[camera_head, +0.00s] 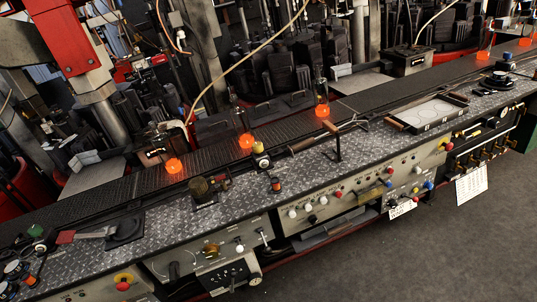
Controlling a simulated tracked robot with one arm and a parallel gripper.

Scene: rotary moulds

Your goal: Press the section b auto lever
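My gripper does not show in this view. A long console with a diamond-plate top (165,222) runs from lower left to upper right. Several levers and knobs are on it, but no label is readable, so I cannot tell which is the section b auto lever. A small lever (264,238) and a white-knobbed control (239,246) are on the front panel at lower middle. A red-handled lever (80,236) lies on the top at left. A long-handled tool or lever (302,145) and an upright dark post (336,145) are near the middle.
Glowing orange pieces (246,141) stand along the dark conveyor belt (215,160) behind the console. A red and grey machine column (75,50) rises at upper left. A shallow tray (428,113) lies on the console at right. The grey floor (430,250) in front is clear.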

